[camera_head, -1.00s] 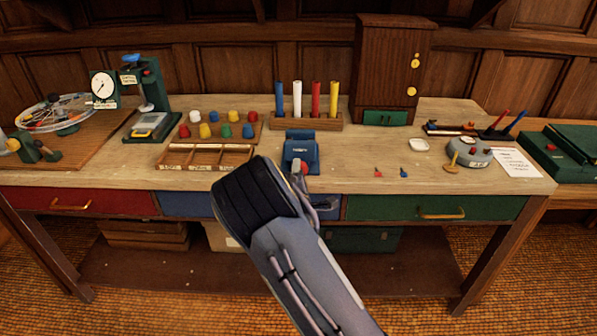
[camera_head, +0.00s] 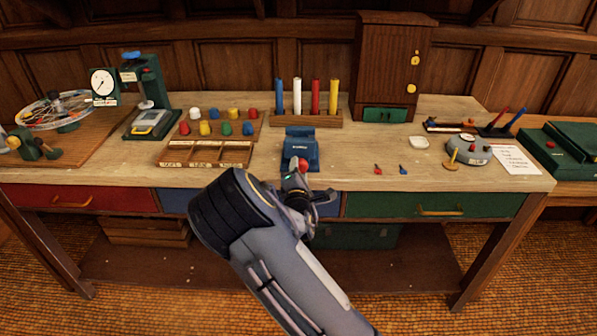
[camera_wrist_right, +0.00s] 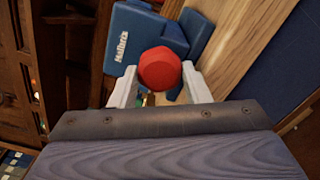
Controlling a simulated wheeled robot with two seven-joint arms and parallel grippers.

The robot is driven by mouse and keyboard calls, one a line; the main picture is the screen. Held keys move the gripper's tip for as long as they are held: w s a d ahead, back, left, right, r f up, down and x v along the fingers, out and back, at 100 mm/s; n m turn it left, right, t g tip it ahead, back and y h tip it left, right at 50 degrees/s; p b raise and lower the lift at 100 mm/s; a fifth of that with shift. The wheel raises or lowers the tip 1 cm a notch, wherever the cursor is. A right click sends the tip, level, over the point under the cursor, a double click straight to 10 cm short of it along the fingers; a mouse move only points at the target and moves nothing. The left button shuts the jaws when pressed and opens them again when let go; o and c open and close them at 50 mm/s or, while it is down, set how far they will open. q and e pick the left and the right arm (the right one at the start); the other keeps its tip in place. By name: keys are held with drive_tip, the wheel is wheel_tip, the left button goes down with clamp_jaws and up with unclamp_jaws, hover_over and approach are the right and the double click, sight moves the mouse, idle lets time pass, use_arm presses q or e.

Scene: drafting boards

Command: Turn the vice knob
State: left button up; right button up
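The blue vice (camera_head: 301,146) stands at the front edge of the bench, with its red knob (camera_head: 303,164) facing me. In the right wrist view the faceted red knob (camera_wrist_right: 160,69) shows large in front of the blue vice body (camera_wrist_right: 140,35). My right gripper (camera_head: 297,181) is at the knob, its forearm coming up from below. In the right wrist view its two pale fingers (camera_wrist_right: 160,80) are apart, one on each side of the knob, with what look like small gaps. Whether they touch it I cannot tell. My left gripper is not in view.
A divided wooden tray (camera_head: 207,153) and several coloured caps lie left of the vice. A rack of coloured tubes (camera_head: 305,118) stands behind it. Small red and blue pieces (camera_head: 390,169) lie to the right. The bench right of the vice is mostly clear.

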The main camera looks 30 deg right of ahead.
drive_tip(key=o, duration=0.4)
drive_tip(key=v, duration=0.8)
drive_tip(key=shift+b, duration=0.4)
drive_tip(key=shift+d, duration=0.2)
